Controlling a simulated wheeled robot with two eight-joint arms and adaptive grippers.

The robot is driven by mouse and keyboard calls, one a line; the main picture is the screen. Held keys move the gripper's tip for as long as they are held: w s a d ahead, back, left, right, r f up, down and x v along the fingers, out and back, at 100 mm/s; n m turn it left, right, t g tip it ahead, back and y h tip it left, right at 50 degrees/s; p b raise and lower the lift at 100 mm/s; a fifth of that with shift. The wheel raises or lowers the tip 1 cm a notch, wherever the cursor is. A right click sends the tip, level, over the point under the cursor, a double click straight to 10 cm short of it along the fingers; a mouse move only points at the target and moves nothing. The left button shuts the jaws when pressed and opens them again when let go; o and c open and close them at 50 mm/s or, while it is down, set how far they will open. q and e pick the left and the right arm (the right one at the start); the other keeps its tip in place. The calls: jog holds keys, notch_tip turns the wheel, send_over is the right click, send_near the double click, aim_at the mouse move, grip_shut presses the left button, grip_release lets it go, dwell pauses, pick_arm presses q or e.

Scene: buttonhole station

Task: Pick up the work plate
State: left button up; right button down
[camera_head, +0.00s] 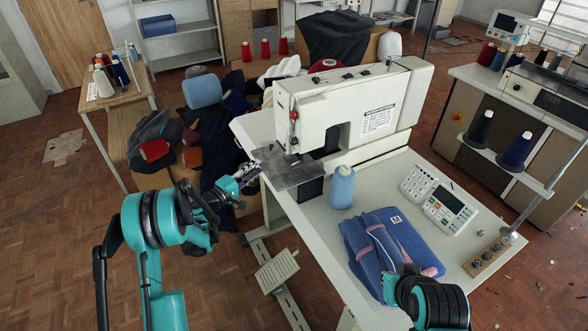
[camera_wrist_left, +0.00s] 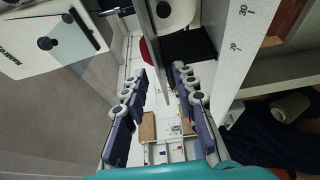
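The thing that looks like the work plate is a flat grey metal plate (camera_head: 283,172) under the needle of the white sewing machine (camera_head: 345,105). It lies at the left front end of the machine table. My left gripper (camera_head: 248,170) is just left of the plate's edge, apart from it as far as I can tell. In the left wrist view the two fingers of my left gripper (camera_wrist_left: 160,78) stand apart with nothing clearly held between them. My right gripper (camera_head: 418,285) is at the bottom, over the folded blue cloth's near edge; its fingers are not clear.
A blue thread cone (camera_head: 341,187) stands right of the plate. Folded blue cloth (camera_head: 390,248) and a control panel (camera_head: 438,198) lie on the table (camera_head: 325,225). Clothes (camera_head: 205,150) are heaped behind my left gripper. Brown floor (camera_head: 60,230) is open at left.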

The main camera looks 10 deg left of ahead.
aim_at(268, 162)
pick_arm(q)
jog(key=x, duration=0.2)
jog(key=b+x, duration=0.1)
jog(key=d+b+x, duration=0.1)
jog(key=x, duration=0.1)
jog(key=shift+d, duration=0.2)
jog(key=shift+w+d, duration=0.2)
jog(key=shift+w, duration=0.15)
jog(key=shift+c, duration=0.3)
grip_shut()
jog(key=shift+r, duration=0.1)
